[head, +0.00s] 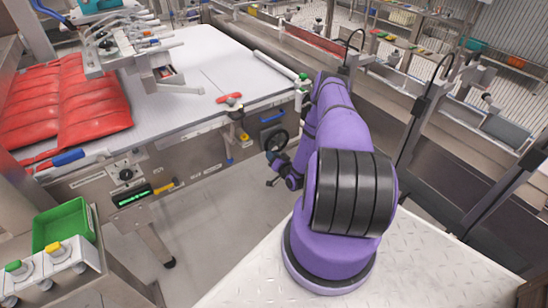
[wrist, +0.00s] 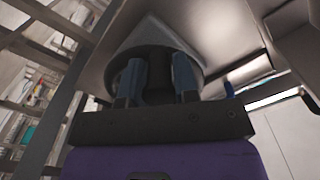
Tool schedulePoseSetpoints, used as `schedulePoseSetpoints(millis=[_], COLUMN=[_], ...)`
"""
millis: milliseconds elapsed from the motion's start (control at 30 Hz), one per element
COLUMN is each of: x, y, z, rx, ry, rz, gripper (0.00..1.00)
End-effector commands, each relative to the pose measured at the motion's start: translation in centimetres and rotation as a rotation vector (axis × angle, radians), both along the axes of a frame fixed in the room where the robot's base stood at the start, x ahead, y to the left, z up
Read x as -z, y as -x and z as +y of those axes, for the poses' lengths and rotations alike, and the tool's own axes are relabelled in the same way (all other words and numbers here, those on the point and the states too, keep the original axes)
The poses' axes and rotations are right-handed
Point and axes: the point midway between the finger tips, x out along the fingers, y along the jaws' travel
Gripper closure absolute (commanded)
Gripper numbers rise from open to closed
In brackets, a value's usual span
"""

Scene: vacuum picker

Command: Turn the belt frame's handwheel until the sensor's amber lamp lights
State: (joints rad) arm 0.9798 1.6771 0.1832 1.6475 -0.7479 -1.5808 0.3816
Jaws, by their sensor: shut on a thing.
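The belt frame (head: 185,160) is a grey steel conveyor side with a pale belt on top. Its handwheel (head: 280,142) is a dark round wheel at the frame's right end, partly behind my arm. My gripper (head: 272,158) is at the wheel, small and partly hidden in the head view. In the wrist view my gripper (wrist: 158,80) has its two blue-grey fingers closed around a dark piece under the dark round handwheel (wrist: 154,57). A small bracketed device (head: 236,112), perhaps the sensor, sits on the frame edge. I cannot make out a lit amber lamp.
Red packs (head: 65,100) lie on the belt's left. A green tray (head: 64,226) and a button box (head: 45,268) stand at lower left. A red-handled part (head: 229,97) lies near the belt edge. Bare floor (head: 215,215) is open below the frame.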

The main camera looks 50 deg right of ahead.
Motion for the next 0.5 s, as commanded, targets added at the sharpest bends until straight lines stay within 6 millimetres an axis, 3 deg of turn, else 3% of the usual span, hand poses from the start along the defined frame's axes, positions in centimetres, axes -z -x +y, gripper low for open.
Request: schedulePoseSetpoints(millis=[500], x=[-0.32], y=[0.05], z=[0.35], rx=[-0.001], ry=[-0.087], rz=[-0.018], gripper=[1.0])
